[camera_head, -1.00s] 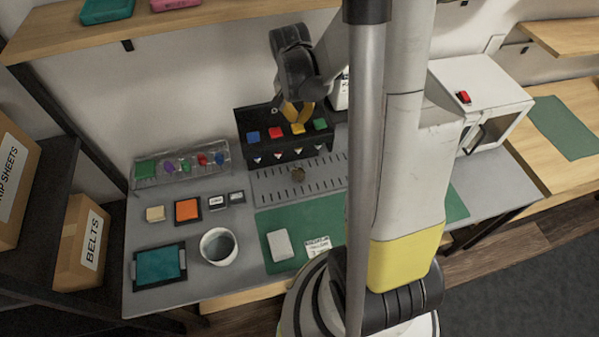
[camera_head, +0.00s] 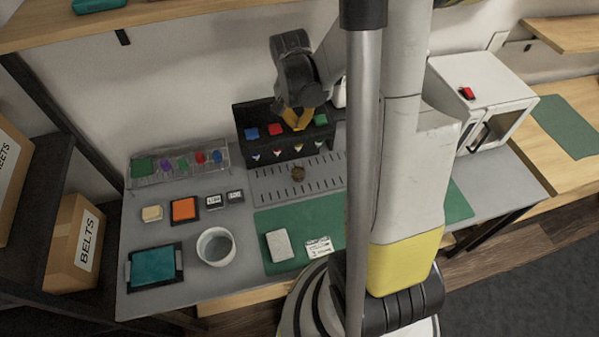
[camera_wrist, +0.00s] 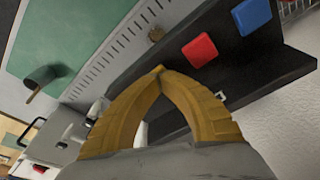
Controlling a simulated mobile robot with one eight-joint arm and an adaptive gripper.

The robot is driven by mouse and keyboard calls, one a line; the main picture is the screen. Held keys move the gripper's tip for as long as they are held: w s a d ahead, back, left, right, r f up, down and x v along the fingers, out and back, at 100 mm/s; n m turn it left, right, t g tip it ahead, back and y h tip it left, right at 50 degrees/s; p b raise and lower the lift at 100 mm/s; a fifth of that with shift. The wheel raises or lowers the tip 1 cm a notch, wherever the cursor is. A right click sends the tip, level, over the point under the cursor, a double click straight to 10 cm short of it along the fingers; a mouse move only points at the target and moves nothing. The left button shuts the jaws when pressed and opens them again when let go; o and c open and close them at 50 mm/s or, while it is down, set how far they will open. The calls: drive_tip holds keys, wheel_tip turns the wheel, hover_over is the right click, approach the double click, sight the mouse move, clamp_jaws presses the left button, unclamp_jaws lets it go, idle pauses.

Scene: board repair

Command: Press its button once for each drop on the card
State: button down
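A black dispenser (camera_head: 262,151) stands at the back of the grey bench, with a row of coloured buttons on top. The blue button (camera_head: 251,133), red button (camera_head: 275,130) and green button (camera_head: 320,119) show. The yellow button is hidden behind my gripper (camera_head: 299,126). My gripper's yellow fingers meet at the tips, empty, in the wrist view (camera_wrist: 160,70). They point down at the yellow button's place; I cannot tell whether they touch it. The red button (camera_wrist: 199,50) is beside them there. A white printed card (camera_head: 319,248) lies on the green mat; its marks are too small to read.
A slotted tray (camera_head: 268,187) with a small brown round thing (camera_head: 298,173) lies before the dispenser. A white cup (camera_head: 216,247), a pale block (camera_head: 280,245) and a teal-topped tray (camera_head: 153,266) stand nearer. A clear rack (camera_head: 150,181) is left, a white machine (camera_head: 484,92) right.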

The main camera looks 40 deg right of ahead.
drive_tip(key=shift+f+b, duration=0.4)
drive_tip(key=shift+f, duration=0.15)
drive_tip(key=shift+r, duration=0.2)
drive_tip(key=shift+r+p, duration=1.7)
drive_tip(key=shift+r, duration=0.45)
drive_tip(key=shift+f, duration=0.2)
